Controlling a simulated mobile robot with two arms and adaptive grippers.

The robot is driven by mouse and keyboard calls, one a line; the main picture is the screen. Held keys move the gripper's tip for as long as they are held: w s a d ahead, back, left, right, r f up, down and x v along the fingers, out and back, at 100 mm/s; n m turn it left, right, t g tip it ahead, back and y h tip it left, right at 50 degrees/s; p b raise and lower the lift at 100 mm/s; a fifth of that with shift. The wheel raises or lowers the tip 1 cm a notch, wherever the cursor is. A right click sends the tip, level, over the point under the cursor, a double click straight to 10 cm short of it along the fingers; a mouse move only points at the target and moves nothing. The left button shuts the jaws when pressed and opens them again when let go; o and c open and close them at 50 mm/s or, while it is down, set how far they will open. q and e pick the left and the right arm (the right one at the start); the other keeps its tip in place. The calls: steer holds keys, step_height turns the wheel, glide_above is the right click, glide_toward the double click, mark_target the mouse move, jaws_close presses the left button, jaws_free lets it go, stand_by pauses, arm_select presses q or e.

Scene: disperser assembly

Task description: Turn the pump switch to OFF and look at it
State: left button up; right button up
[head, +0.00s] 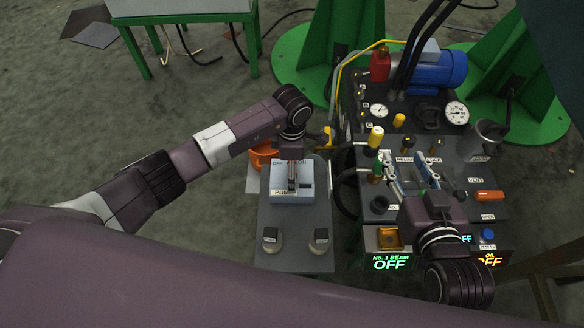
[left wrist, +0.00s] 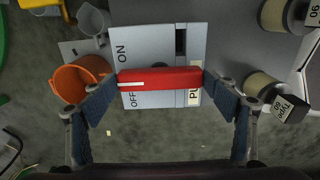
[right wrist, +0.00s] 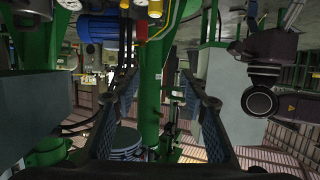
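The pump switch is a pale blue box (head: 303,206) marked ON, OFF and PUMP, on a grey stand in the head view. In the left wrist view its face (left wrist: 150,38) carries a long red handle (left wrist: 165,79). The white mark at the handle's left end lies between the ON and OFF labels. My left gripper (head: 292,187) is right over the switch. Its open fingers (left wrist: 160,82) flank the handle's two ends; I cannot tell whether they touch. My right gripper (head: 405,168) is open and empty above the control panel; its spread fingers show in the right wrist view (right wrist: 160,85).
An orange cup (left wrist: 80,78) stands beside the switch. The control panel (head: 460,205) with valves, gauges and a blue motor (head: 440,70) is to the right.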

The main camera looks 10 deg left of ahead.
arm_select(q)
steer(key=c, duration=0.3)
